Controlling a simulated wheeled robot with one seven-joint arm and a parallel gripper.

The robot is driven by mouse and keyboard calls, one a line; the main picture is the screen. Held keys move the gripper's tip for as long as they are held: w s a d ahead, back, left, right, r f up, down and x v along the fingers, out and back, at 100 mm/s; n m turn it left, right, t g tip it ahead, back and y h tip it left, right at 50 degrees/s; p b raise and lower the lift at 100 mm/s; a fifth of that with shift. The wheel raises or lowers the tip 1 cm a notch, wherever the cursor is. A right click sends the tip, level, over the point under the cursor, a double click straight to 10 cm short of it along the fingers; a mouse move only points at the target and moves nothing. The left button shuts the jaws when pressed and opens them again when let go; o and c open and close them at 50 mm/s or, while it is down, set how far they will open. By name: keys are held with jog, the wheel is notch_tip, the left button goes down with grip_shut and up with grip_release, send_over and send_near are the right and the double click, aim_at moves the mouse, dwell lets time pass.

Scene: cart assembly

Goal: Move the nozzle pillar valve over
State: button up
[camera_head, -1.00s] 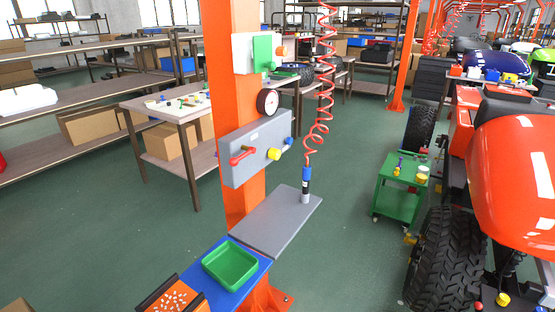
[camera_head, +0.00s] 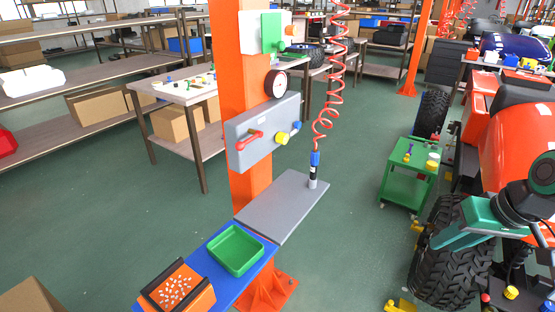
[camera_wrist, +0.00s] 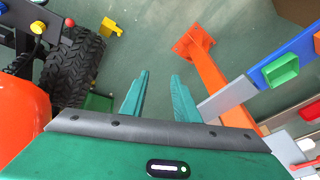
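The valve appears to be the red lever (camera_head: 250,139) on the grey panel (camera_head: 268,128) fixed to the orange pillar (camera_head: 246,97). A yellow knob (camera_head: 281,139) sits to its right on the same panel. In the wrist view a red part (camera_wrist: 305,163), likely the lever, shows at the bottom right edge. My gripper (camera_wrist: 160,75) is open and empty, its two teal fingers apart above the floor. In the head view my teal and black arm end shows at the far right over the tractor's tyre, well away from the panel.
A grey shelf (camera_head: 280,212) with a blue-capped tool (camera_head: 314,170) on a coiled red hose juts from the pillar. A blue shelf (camera_head: 214,253) holds a green tray (camera_head: 236,250). A green cart (camera_head: 404,191) and a tractor tyre (camera_head: 455,262) stand right. Floor between is clear.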

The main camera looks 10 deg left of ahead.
jog(key=w+a+n+t+y, duration=0.1)
jog(key=w+a+n+y, duration=0.3)
jog(key=a, duration=0.8)
jog(key=t+y, duration=0.2)
jog(key=y, duration=0.8)
send_near(243, 148)
jog(key=a, duration=0.1)
jog(key=shift+m, duration=0.3)
jog(key=x, duration=0.7)
jog(key=shift+w+a, duration=0.3)
jog(key=shift+w, duration=0.05)
jog(key=shift+w+f, duration=0.1)
jog(key=c, duration=0.5)
